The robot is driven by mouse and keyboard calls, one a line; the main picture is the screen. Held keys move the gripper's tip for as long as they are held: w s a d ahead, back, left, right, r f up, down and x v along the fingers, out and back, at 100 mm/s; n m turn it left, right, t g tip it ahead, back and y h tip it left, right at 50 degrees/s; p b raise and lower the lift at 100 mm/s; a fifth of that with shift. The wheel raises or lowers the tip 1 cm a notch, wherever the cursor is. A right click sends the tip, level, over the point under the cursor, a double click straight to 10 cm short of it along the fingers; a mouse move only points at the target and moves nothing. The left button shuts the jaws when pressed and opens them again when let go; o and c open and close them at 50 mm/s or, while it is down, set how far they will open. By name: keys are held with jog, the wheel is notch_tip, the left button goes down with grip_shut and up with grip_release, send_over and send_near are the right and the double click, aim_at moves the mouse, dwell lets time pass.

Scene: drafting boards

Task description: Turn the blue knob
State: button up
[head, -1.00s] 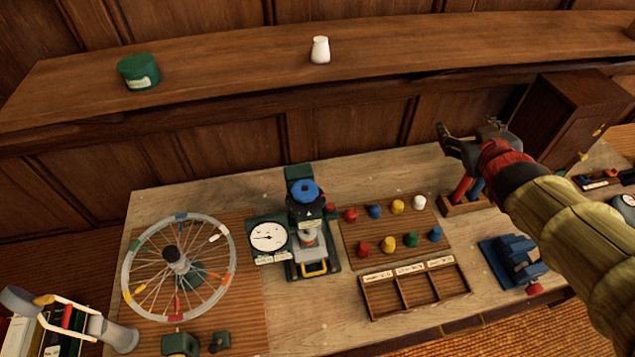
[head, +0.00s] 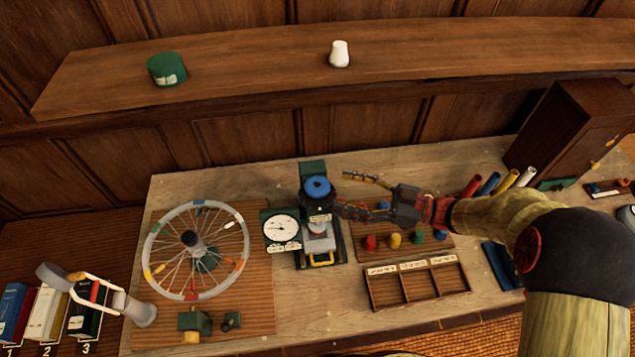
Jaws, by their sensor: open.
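The blue knob (head: 317,187) is a round cap on top of a dark green and black device (head: 313,171) in the middle of the bench. A white dial gauge (head: 281,228) is at the device's left, and a yellow handle (head: 321,259) is at its front. My gripper (head: 344,193) is open just right of the knob, its fingers pointing left. One finger is behind and one in front, with the lower finger close to the device's right side. Whether it touches the device I cannot tell. My gripper hides part of the peg board.
A peg board (head: 442,242) with coloured knobs and an empty three-part tray (head: 418,284) lie below my gripper. A spoked wheel (head: 196,250) stands at left. Coloured tubes (head: 490,183) and a wooden cabinet (head: 568,130) are at right. A shelf (head: 250,73) runs behind.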

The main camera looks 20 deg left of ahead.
aim_at(317, 185)
jog(key=a, duration=0.7)
jog(key=shift+s+a, duration=0.3)
jog(key=shift+s, duration=0.05)
jog(key=shift+c, duration=0.2)
jog(key=c, duration=1.1)
jog(key=shift+c, duration=0.3)
